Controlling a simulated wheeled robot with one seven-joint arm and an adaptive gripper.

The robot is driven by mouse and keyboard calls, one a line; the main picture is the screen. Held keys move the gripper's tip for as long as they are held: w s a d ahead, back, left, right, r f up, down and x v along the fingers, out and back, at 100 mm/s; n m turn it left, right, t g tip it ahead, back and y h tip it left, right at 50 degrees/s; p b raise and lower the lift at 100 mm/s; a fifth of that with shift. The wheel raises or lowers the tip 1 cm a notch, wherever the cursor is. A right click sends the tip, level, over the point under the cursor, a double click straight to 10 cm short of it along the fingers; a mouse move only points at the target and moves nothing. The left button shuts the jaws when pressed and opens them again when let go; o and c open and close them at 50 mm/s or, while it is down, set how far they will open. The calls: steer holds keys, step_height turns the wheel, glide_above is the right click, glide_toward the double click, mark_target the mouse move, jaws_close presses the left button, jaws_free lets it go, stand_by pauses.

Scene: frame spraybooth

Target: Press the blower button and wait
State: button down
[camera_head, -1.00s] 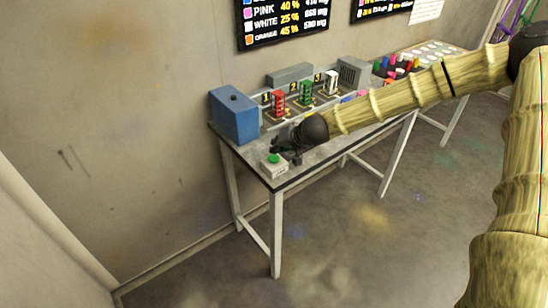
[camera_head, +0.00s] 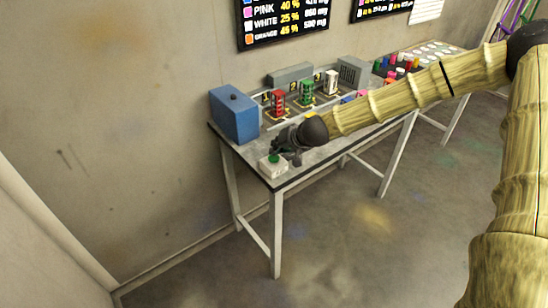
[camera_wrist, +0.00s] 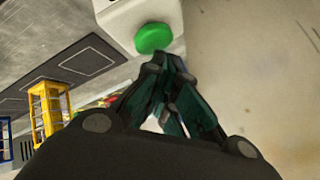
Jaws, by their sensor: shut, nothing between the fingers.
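The blower button is a green round cap (camera_head: 273,158) on a small pale box (camera_head: 270,169) at the front left corner of the table. In the wrist view the green cap (camera_wrist: 153,38) shows on its white box (camera_wrist: 125,20), just beyond my fingertips. My gripper (camera_head: 280,146) is shut and empty, close beside and above the button in the head view. Its fingertips (camera_wrist: 168,64) are together near the cap's lower edge in the wrist view. I cannot tell whether they touch the cap.
A blue box (camera_head: 234,115) stands at the table's back left. Red (camera_head: 279,96), green (camera_head: 306,92) and white (camera_head: 331,83) small racks stand along the table (camera_head: 315,157). Grey boxes stand behind them, against the wall. The floor in front is clear.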

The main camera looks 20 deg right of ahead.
steer(key=shift+f+b, duration=0.45)
steer(key=shift+f, duration=0.1)
stand_by(0.9)
steer(key=shift+r+p, duration=0.85)
steer(key=shift+r, duration=0.15)
steer(key=shift+r+p, duration=2)
steer(key=shift+r, duration=0.5)
stand_by(3.0)
